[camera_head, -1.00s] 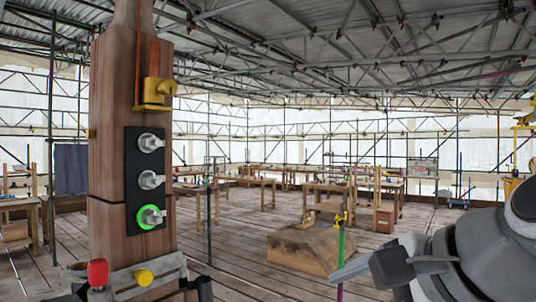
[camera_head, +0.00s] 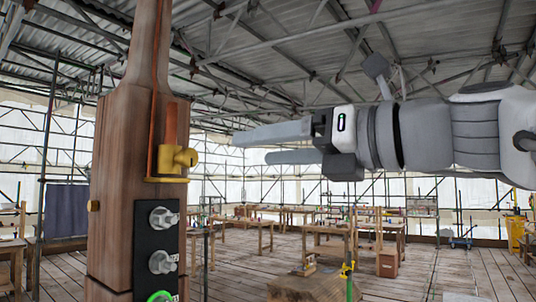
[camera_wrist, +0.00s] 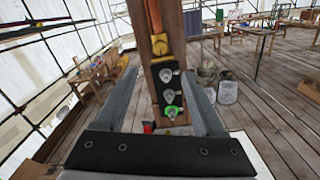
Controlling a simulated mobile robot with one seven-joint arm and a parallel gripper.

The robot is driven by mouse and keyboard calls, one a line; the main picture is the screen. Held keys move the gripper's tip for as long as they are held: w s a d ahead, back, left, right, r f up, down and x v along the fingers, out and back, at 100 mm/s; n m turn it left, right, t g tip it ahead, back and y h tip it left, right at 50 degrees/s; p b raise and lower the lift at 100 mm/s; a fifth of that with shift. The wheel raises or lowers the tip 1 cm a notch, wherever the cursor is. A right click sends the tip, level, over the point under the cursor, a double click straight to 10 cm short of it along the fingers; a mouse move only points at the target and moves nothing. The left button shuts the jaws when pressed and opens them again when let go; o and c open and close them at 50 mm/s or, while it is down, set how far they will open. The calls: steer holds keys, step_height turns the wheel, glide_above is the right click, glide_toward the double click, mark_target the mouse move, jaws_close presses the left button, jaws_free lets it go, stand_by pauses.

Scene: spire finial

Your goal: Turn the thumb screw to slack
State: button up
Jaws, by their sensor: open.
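A brass-yellow clamp (camera_head: 174,165) with a round, screw-like knob on its right sits on the wooden post, around the foot of an orange strip. I take that knob for the thumb screw, though I cannot be sure. Below it a black panel (camera_head: 145,222) carries grey knobs, the lowest ringed in green. My gripper (camera_head: 254,146) is open and empty, to the right of the post, its fingers pointing left toward the clamp and apart from it. In the wrist view the clamp (camera_wrist: 161,46) and the panel show between and beyond the fingers.
The wooden post (camera_head: 118,165) stands at the left, with a small brass peg (camera_head: 93,206) on its left edge. A wooden block (camera_head: 300,289) lies on the plank floor. Workbenches (camera_head: 330,232) stand well behind. The air between gripper and post looks clear.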

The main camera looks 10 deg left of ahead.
mark_target(191, 157)
steer(key=p+x, duration=0.2)
steer(key=x, duration=1.2)
jaws_close()
